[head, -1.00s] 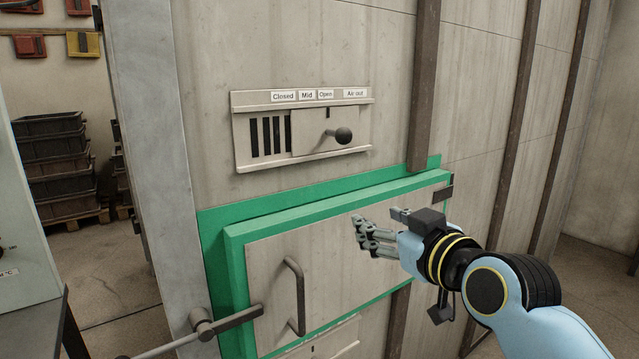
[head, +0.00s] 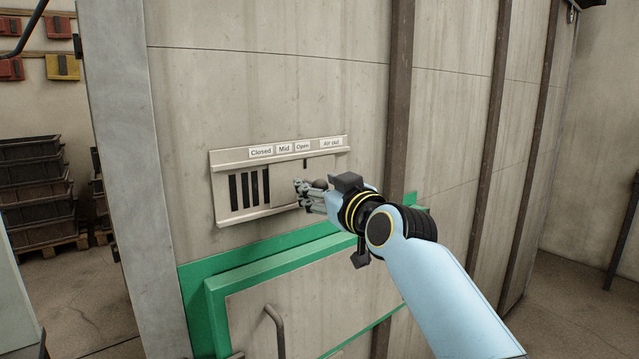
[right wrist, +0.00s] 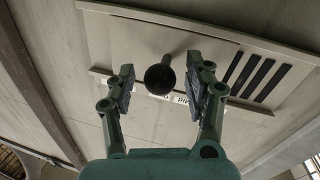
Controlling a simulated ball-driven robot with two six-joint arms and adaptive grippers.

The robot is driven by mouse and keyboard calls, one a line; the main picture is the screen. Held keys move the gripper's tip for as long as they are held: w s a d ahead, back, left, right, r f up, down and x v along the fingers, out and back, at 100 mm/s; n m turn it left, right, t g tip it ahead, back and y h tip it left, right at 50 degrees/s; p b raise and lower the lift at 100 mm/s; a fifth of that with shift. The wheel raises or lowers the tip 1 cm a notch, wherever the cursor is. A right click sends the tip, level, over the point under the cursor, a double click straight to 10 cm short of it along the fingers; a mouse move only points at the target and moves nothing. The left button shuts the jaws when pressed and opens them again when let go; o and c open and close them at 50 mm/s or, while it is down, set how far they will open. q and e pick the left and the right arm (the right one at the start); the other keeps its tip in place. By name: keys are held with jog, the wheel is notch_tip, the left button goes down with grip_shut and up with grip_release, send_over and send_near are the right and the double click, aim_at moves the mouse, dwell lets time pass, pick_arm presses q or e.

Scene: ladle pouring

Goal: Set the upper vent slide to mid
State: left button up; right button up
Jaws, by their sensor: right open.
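The upper vent slide is a pale plate (head: 284,180) in a wall-mounted vent frame (head: 232,157). Its dark mark (head: 305,163) lies below the "Open" label (head: 302,147), right of the "Mid" label (head: 284,148). Several dark slots (head: 249,190) are uncovered left of the plate. My right gripper (head: 300,194) is open in front of the plate and hides part of it. In the right wrist view, the round black knob (right wrist: 160,78) on its stem shows between the two spread fingers, with gaps on both sides. My left gripper is not in view.
A green-framed door (head: 215,302) with a handle (head: 275,325) is below the vent. A dark vertical rib (head: 399,85) runs up the wall to the right. Stacked dark crates (head: 38,190) stand at the far left.

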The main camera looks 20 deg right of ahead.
jog(key=shift+w, duration=0.2)
jog(key=shift+c, duration=0.3)
grip_shut()
